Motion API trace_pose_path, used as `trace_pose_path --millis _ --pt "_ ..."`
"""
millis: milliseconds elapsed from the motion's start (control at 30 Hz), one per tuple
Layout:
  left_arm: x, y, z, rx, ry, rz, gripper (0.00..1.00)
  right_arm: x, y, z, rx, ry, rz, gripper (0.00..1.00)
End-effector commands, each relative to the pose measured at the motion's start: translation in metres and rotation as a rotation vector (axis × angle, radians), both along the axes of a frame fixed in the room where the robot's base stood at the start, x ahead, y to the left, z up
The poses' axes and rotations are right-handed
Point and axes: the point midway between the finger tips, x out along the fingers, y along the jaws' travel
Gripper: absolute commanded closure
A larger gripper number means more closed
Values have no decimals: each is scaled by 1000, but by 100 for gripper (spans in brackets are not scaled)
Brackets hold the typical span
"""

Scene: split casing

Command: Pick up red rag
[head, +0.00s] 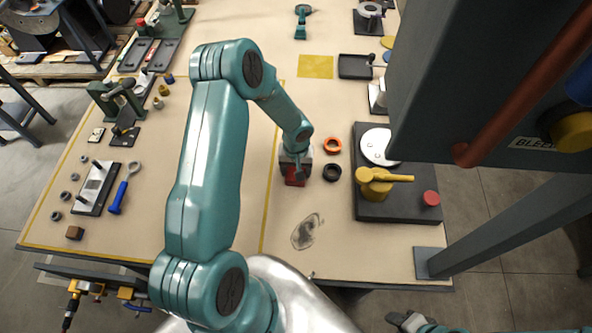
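A small red patch (296,181), which looks like the red rag, lies on the table just right of the yellow line. My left gripper (297,168) is directly over it and hides most of it. I cannot tell whether the fingers touch it, or whether they are open or shut. My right gripper (405,320) is low at the bottom edge, off the table's front and far from the red patch. Its fingers are too small and dark to read.
An orange ring (333,145) and a black ring (331,173) lie just right of my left gripper. A dark plate (400,212) carries a yellow valve (376,186) and red knob (430,198). A dark smudge (307,232) marks the table in front. A grey press overhangs the right.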

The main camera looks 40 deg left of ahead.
Motion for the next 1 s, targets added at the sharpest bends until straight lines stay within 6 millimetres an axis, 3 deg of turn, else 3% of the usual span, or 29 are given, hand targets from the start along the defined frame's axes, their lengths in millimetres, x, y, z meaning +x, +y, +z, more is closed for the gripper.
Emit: trace_pose_path --millis 267,367,700,800,1000 --pt "1 1 18 2 -4 1 62 0 0 -3 0 0 0 57" --pt "2 1 39 4 -7 0 62 0 0 -7 0 0 0 57" --pt "1 0 145 1 -8 0 62 0 0 -22 0 0 0 57" --pt "1 0 168 2 -6 0 62 0 0 -25 0 0 0 57" --pt "0 0 195 1 -2 -1 62 0 0 -27 0 0 0 57"
